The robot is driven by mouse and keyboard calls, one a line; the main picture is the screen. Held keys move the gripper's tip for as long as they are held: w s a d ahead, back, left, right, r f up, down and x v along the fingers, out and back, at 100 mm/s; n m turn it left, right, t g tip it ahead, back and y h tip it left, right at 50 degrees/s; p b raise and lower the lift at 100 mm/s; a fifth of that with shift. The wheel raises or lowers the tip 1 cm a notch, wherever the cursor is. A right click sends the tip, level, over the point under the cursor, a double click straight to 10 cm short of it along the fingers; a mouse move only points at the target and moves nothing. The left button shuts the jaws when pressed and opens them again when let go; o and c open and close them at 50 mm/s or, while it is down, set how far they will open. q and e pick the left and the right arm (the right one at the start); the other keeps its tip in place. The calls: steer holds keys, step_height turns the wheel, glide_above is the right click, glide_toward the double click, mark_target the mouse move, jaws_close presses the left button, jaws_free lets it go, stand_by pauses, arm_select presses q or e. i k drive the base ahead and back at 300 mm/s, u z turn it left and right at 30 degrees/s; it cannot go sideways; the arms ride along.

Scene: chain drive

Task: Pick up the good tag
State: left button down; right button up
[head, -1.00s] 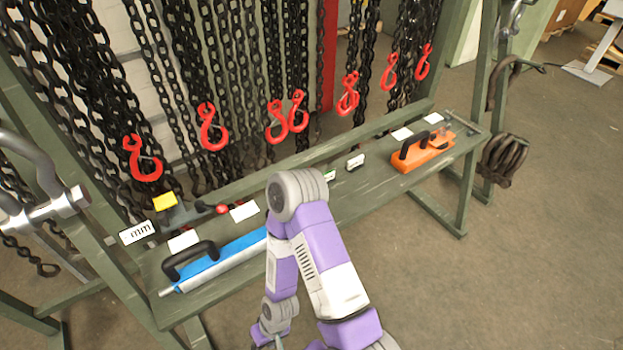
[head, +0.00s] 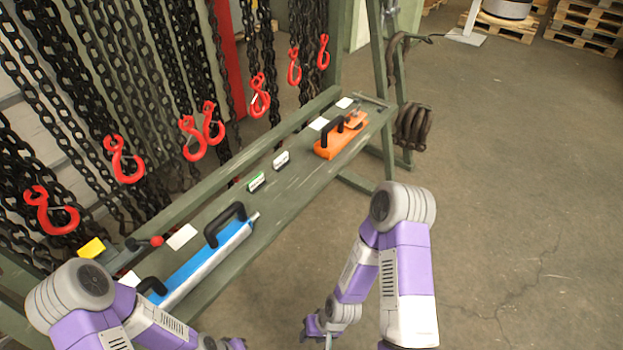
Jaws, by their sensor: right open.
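Two small tags stand on the green bench shelf (head: 300,185). One is a green-and-white tag (head: 257,182); the other is a white tag with black (head: 281,160), just behind it to the right. Their print is too small to read, so I cannot tell for sure which is the good tag. My right gripper (head: 328,340) is at the bottom edge, partly cut off. It is open and empty, well in front of the shelf and apart from both tags. My left arm comes in at the lower left; its gripper fingers are out of frame.
A blue tool (head: 205,262) with black handles lies left of the tags, near a white card (head: 181,237). An orange tool (head: 340,138) sits right of them. Chains with red hooks (head: 259,95) hang behind the shelf. The floor on the right is open.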

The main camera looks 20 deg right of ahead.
mark_target(256, 183)
steer(key=z, duration=2.2)
steer(key=i, duration=1.2)
steer(key=u, duration=3.8)
